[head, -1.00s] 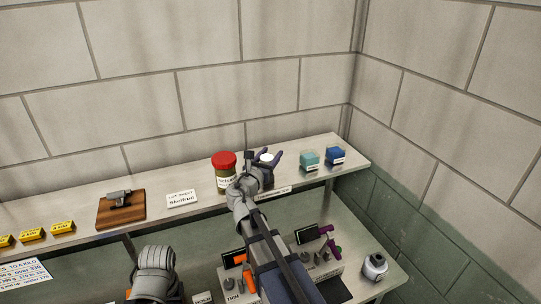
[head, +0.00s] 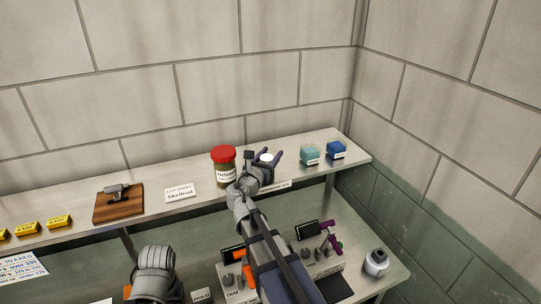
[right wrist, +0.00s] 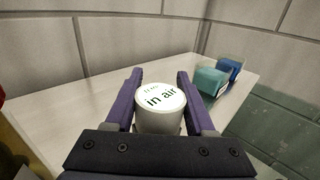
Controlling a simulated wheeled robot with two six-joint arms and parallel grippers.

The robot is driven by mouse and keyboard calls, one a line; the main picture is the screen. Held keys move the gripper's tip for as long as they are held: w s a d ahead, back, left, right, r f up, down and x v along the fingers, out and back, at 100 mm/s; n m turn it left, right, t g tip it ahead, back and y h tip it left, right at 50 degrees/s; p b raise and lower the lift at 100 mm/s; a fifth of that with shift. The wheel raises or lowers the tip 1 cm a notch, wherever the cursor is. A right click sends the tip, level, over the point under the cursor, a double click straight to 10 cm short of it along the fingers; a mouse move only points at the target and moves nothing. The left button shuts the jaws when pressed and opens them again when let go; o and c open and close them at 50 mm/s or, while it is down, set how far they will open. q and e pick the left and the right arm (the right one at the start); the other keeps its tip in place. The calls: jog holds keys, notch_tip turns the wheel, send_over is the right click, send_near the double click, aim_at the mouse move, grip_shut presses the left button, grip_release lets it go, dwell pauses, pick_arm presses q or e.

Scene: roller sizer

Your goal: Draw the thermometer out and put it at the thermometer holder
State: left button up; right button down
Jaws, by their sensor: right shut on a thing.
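A white round-topped piece, which I take to be the thermometer (head: 267,157), is between the fingers of my right gripper (head: 263,161) at the upper shelf. In the right wrist view its top (right wrist: 161,97) reads "in air", with a small line above it too fine to read. The purple fingers of my right gripper (right wrist: 160,95) are shut on its sides. Its lower part is hidden, so I cannot tell whether it touches the shelf. A small label (head: 277,184) is on the shelf's front edge, partly behind my arm.
A red-lidded jar (head: 223,165) stands close to the left of my right gripper. A teal box (head: 310,155) and a blue box (head: 336,150) stand to the right. A sign card (head: 181,193) and a wooden board (head: 118,205) lie further left. A lower shelf (head: 350,283) holds several tools.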

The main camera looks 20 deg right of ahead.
jog(key=shift+f, duration=0.25)
jog(key=shift+c, duration=0.9)
grip_release()
jog(key=shift+v, duration=3.95)
